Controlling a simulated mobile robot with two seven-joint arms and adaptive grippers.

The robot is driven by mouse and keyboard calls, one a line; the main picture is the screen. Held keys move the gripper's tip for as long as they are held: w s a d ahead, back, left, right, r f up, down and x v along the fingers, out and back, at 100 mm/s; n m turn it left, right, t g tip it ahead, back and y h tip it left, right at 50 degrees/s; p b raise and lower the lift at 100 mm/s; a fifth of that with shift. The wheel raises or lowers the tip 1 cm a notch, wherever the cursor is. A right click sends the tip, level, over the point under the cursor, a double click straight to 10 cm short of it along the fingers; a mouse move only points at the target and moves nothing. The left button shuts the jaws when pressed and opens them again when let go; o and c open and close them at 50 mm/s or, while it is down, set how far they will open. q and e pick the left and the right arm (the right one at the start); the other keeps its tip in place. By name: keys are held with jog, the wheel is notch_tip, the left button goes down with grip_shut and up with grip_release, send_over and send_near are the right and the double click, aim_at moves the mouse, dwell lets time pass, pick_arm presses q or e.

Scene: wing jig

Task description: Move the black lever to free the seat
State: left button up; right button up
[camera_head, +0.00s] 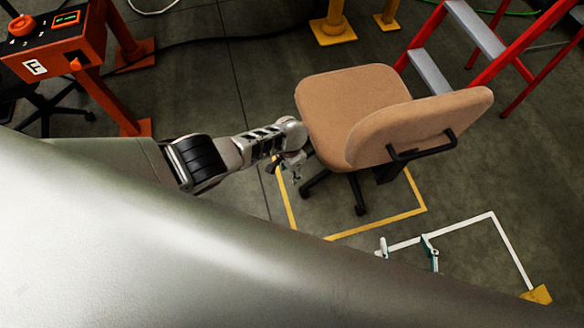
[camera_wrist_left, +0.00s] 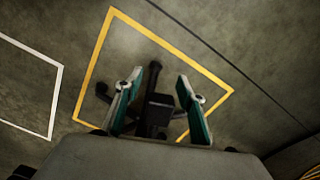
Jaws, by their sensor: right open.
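A tan office chair (camera_head: 345,110) stands in a yellow floor square in the head view, its backrest to the right. A black looped bar (camera_head: 425,150) is on the backrest's rear. I cannot pick out a separate black lever under the seat. My left gripper (camera_head: 293,170) is at the seat's left edge, low, its fingers partly hidden. In the left wrist view its teal fingers (camera_wrist_left: 160,78) are apart, with the chair's black base (camera_wrist_left: 160,112) showing between them. My right gripper (camera_head: 406,248) is open and empty at lower right, its rear hidden.
A red ladder (camera_head: 480,40) stands behind the chair on the right. An orange control box (camera_head: 55,45) stands at upper left. A white floor outline (camera_head: 510,245) lies at lower right. Bare floor (camera_head: 235,95) lies left of the chair.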

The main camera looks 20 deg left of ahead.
pick_arm(q)
jog(key=shift+w+d+r, duration=0.2)
jog(key=shift+w+r, duration=0.15)
jog(key=shift+r, duration=0.05)
pick_arm(e)
jog(key=shift+a+r, duration=0.1)
jog(key=shift+r, duration=0.15)
pick_arm(q)
jog(key=shift+r, duration=0.1)
jog(key=shift+d+r, duration=0.1)
jog(key=shift+r, duration=1.35)
jog(key=shift+s+r, duration=0.1)
jog(key=shift+r, duration=4.25)
pick_arm(e)
jog(key=shift+w, duration=0.1)
